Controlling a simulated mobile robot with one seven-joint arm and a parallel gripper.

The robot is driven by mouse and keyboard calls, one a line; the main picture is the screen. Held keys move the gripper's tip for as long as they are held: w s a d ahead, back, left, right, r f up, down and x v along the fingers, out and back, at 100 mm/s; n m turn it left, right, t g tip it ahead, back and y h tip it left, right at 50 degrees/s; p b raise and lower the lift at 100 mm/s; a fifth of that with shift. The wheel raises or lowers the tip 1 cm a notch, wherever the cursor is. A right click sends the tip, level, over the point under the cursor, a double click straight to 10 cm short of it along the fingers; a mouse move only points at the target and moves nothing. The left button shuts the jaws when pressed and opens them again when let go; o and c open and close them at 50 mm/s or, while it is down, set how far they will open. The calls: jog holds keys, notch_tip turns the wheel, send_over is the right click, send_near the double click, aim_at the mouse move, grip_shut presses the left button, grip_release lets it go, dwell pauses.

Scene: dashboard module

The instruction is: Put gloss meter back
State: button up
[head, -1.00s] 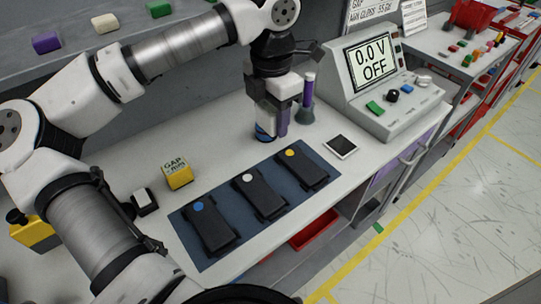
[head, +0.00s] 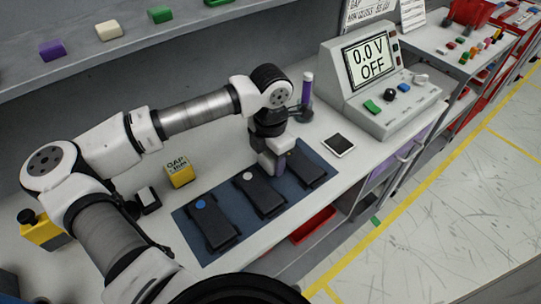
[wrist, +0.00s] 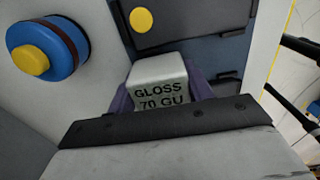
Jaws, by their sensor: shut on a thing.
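The gloss meter (wrist: 158,82) is a pale grey block marked "GLOSS 70 GU". In the wrist view it sits between the purple fingers of my gripper (wrist: 160,95), which is shut on it. In the head view my gripper (head: 277,168) points down over the back of the dark blue mat (head: 188,232), between the white-dot module (head: 262,194) and the yellow-dot module (head: 307,169). The gloss meter is not clear in the head view. I cannot tell whether it touches anything below.
A blue round thing with a yellow knob (wrist: 40,48) shows in the wrist view. A blue-dot module (head: 212,222) lies on the mat.

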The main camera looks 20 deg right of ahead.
jog(key=shift+f, duration=0.15)
jog(key=o, duration=0.7)
jog(key=shift+b, duration=0.3)
jog(key=o, duration=0.5)
jog(key=shift+c, duration=0.2)
